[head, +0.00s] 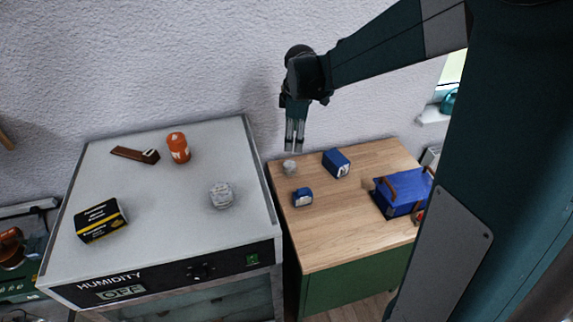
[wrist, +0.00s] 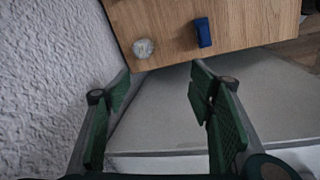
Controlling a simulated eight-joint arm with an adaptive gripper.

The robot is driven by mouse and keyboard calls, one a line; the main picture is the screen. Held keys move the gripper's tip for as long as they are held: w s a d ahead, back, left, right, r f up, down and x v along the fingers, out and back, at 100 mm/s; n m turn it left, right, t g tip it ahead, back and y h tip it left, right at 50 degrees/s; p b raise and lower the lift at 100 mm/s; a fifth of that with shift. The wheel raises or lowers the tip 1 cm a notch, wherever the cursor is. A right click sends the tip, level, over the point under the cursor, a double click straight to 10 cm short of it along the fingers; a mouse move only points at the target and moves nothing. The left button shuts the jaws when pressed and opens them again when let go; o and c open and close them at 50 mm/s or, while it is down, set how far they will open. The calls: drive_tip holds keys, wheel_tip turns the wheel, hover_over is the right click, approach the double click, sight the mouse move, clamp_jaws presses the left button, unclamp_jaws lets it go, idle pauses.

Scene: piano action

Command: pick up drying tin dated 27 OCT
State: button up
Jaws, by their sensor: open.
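Two small grey-white round tins show, and I cannot read a date on either. One tin (head: 221,195) sits on the grey cabinet top, right of its middle. The other tin (head: 289,168) is on the wooden bench top near its back left corner; a round pale tin also shows in the wrist view (wrist: 144,48), on the wood near the wall. My gripper (head: 294,150) hangs fingers down above the back left of the bench, close to that tin in the picture. In the wrist view my gripper (wrist: 160,72) is open, with nothing between its fingers.
The grey cabinet (head: 150,215) also holds an orange jar (head: 178,147), a brown wooden piece (head: 135,154) and a black-yellow box (head: 101,221). The wooden bench (head: 330,230) holds two small blue items (head: 302,197) (head: 336,163) and a blue case (head: 403,192). A wall stands behind.

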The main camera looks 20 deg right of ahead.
sight(290, 164)
drive_tip(key=w+f+n+b, duration=0.1)
drive_tip(key=w+f, duration=0.2)
drive_tip(key=f, duration=0.2)
drive_tip(key=w+d+f+n+g+b, duration=0.1)
drive_tip(key=w+f+n, duration=0.1)
drive_tip(key=f, duration=0.4)
drive_tip(key=w+f+n+g, duration=0.1)
drive_tip(key=w+f+n, duration=0.1)
drive_tip(key=w+f, duration=0.3)
drive_tip(key=shift+d+f+b, duration=0.4)
drive_tip(key=shift+f, duration=0.2)
drive_tip(key=shift+f, duration=1.3)
drive_tip(key=shift+f, duration=0.15)
drive_tip(key=shift+s+a+f, duration=0.1)
drive_tip(key=shift+f, duration=1.15)
drive_tip(key=shift+s+a+f, duration=0.1)
drive_tip(key=shift+f, duration=1.1)
drive_tip(key=c, duration=1.1)
